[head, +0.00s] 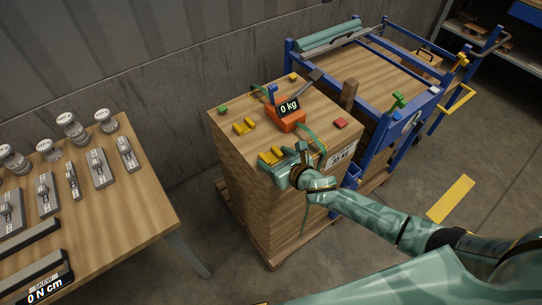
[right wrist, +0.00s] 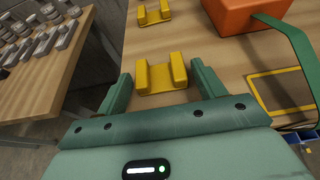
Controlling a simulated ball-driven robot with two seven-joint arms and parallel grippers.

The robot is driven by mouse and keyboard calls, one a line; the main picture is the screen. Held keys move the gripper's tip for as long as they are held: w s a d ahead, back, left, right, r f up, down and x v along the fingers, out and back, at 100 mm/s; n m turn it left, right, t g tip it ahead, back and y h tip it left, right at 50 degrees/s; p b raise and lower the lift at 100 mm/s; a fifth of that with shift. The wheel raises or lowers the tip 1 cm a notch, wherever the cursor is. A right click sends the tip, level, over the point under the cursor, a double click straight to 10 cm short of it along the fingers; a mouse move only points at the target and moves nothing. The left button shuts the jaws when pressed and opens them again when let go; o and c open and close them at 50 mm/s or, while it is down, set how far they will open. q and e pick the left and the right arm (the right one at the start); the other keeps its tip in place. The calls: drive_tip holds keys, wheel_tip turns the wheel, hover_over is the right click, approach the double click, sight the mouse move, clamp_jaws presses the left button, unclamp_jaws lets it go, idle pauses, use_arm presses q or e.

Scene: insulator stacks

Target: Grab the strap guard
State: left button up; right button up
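A yellow strap guard (head: 270,157) sits near the front edge of the wooden stack (head: 262,195), just beyond my right gripper. In the right wrist view the same guard (right wrist: 161,76), a channel shape with two raised sides, lies between the fingertips. My right gripper (right wrist: 162,88) is open, with one green finger on each side of the guard and gaps showing. It also shows in the head view (head: 284,166). A second yellow guard (head: 244,126) lies farther back on the stack and shows in the wrist view (right wrist: 153,12). My left gripper is out of view.
An orange tensioner (head: 287,118) reading 0 kg, with a green strap, stands mid-stack. A red block (head: 340,123) and a green block (head: 223,110) lie near the edges. A blue-framed cart (head: 375,65) stands behind right. A wooden table (head: 115,200) with metal parts is left.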

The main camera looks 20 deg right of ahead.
drive_tip(key=c, duration=0.6)
